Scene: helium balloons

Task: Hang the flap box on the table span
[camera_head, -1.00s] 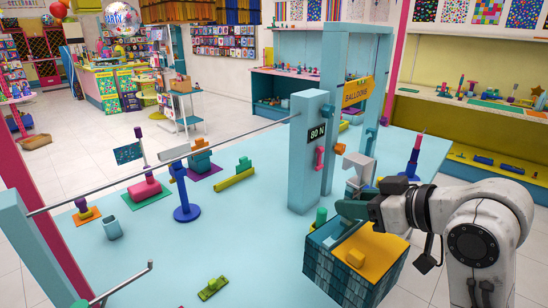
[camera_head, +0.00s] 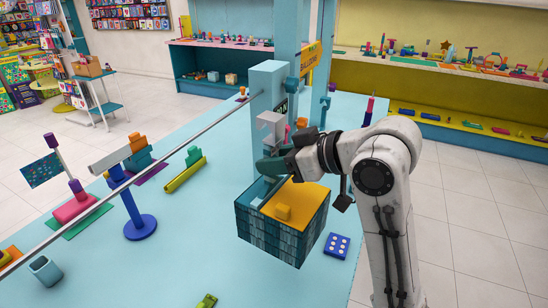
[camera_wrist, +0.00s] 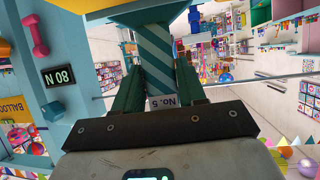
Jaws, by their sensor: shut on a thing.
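The flap box (camera_head: 270,238) is teal with a tile-like pattern. It has an orange flap (camera_head: 309,203) with a small yellow block on top. My gripper (camera_head: 272,165) is just above it, and the box seems to hang below it, in front of the teal post. In the wrist view, the green fingers of my gripper (camera_wrist: 160,95) are shut on a teal striped bar (camera_wrist: 155,50); a "No. 5" label shows between them. A grey angular piece (camera_head: 270,127) rises above the fingers. The table span (camera_head: 180,147) is a thin grey rod running from the post to the lower left; the box is apart from it.
The teal post (camera_head: 267,80) with the number sign stands behind my gripper. A blue stand (camera_head: 140,225) with a grey bar is near the rod. A blue dotted tile (camera_head: 337,245) lies right of the box. Several toys stand on the left of the blue table (camera_head: 190,265).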

